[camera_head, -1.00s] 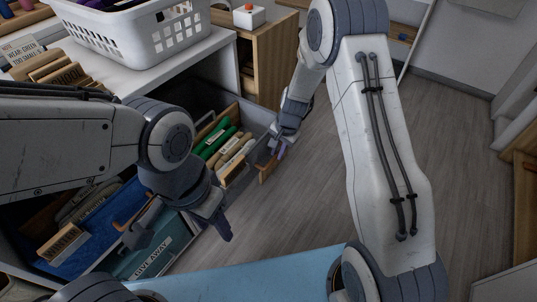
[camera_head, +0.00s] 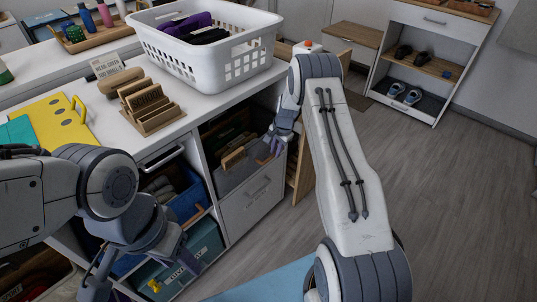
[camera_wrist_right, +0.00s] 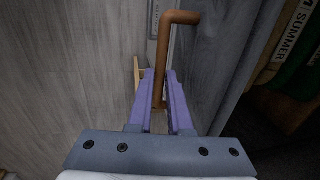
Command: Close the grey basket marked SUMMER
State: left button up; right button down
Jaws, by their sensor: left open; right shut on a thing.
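The grey basket (camera_head: 236,178) sits in the upper right cubby of the white unit, with wooden-edged contents showing over its side. Its grey wall (camera_wrist_right: 232,62) fills the middle of the right wrist view, and a label reading SUMMER shows at upper right, inside. My right gripper (camera_head: 277,146) is at the basket's right end. In the right wrist view, its purple fingers (camera_wrist_right: 160,98) are shut on a brown bar handle (camera_wrist_right: 182,40). My left gripper (camera_head: 140,262) is open and empty at lower left, in front of the GIVE AWAY bin (camera_head: 205,247).
A white laundry basket (camera_head: 205,55) and a wooden sorter (camera_head: 150,108) stand on the counter above. A wooden cabinet side (camera_head: 303,165) is close to the right gripper. The wooden floor (camera_head: 450,190) at right is clear.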

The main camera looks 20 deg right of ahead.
jog(key=shift+w+r, duration=0.1)
jog(key=shift+w, duration=0.2)
jog(key=c, duration=0.8)
grip_release()
jog(key=shift+w+a, duration=0.1)
jog(key=shift+c, duration=0.2)
jog(key=shift+s, duration=0.2)
notch_tip(320, 180, up, 10)
jog(key=s+p, duration=0.1)
jog(key=shift+s+d+p, duration=0.35)
jog(key=shift+s+d, duration=0.05)
jog(key=shift+d, duration=0.05)
jog(key=shift+r, duration=0.1)
